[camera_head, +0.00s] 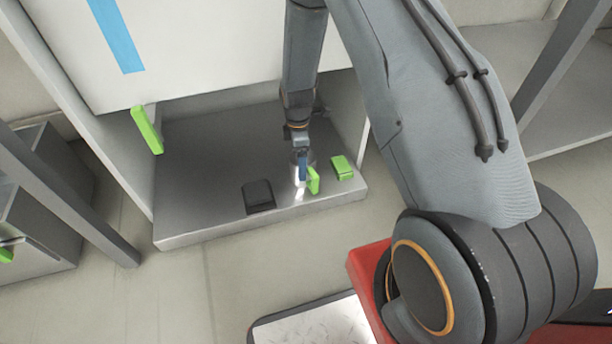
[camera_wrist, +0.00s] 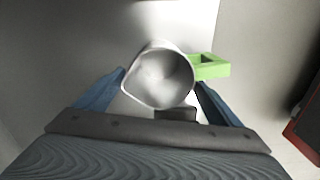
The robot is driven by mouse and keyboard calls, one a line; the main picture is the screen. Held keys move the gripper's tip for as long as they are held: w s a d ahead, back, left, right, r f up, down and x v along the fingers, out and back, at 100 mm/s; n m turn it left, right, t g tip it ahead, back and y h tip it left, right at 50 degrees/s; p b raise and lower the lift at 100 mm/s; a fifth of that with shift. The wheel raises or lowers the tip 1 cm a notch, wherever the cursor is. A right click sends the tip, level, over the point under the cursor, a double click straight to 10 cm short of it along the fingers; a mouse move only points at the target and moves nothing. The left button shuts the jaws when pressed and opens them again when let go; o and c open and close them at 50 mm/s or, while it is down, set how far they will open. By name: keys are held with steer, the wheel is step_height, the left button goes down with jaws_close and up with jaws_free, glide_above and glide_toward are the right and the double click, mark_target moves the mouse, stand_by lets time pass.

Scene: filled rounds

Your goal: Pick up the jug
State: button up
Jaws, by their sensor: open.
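The jug is a pale metal pitcher with a green handle. In the wrist view the jug (camera_wrist: 158,80) is seen from above, its mouth facing the camera and its inside looking empty, with the handle pointing right. In the head view the jug (camera_head: 297,186) stands near the front edge of the grey platform, partly hidden by my gripper. My gripper (camera_wrist: 160,84) is open, with a blue finger on either side of the jug. Its right finger is close to the handle side; I cannot tell whether either finger touches. In the head view my gripper (camera_head: 302,165) reaches down at the jug.
A green block (camera_head: 342,167) lies just right of the jug on the platform (camera_head: 205,165). A dark square item (camera_head: 258,195) lies to the left. The platform's left part is clear.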

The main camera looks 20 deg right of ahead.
step_height(320, 180, down, 5)
steer(key=shift+f+b, duration=0.1)
steer(key=shift+b, duration=1.05)
steer(key=shift+c, duration=0.4)
steer(key=c, duration=1.1)
steer(key=shift+r, duration=0.2)
steer(key=shift+c, duration=0.2)
